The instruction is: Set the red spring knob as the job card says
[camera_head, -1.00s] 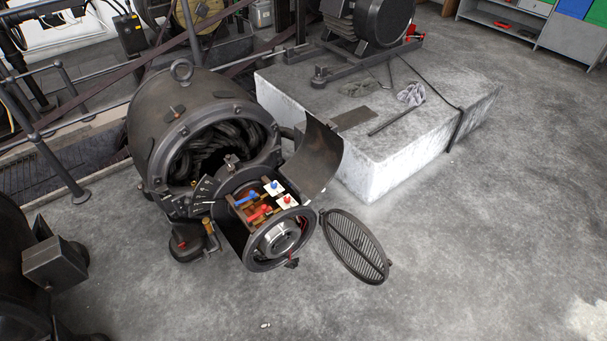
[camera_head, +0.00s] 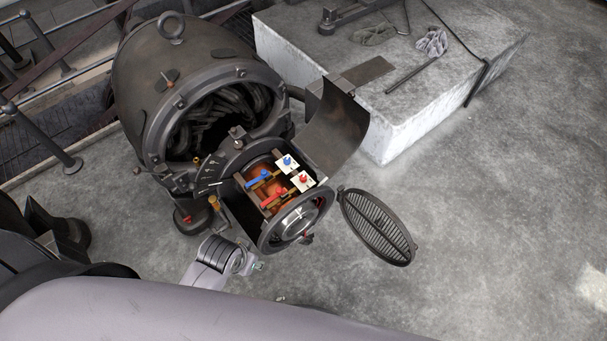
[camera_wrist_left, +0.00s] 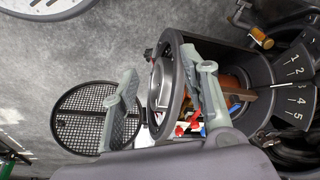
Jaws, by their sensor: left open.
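The open end of the dynamo (camera_head: 285,200) holds two white plates, one with a red knob (camera_head: 303,178) and one with a blue knob (camera_head: 287,161). A red holder (camera_head: 273,198) and a blue holder (camera_head: 258,180) lie beside them. In the left wrist view, red parts (camera_wrist_left: 181,130) show between and behind my fingers; I cannot tell which one is the red knob. My left gripper (camera_wrist_left: 158,75) is open, its fingers apart before the dynamo's end, with nothing held. My right gripper is not in view. No job card is readable.
A dark sector scale (camera_wrist_left: 297,85) numbered 1 to 5 has a white pointer near 3. A raised curved cover (camera_head: 335,125) and a round grille (camera_head: 377,227) flank the opening on the right. A concrete block (camera_head: 400,145) stands behind; the floor at right is clear.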

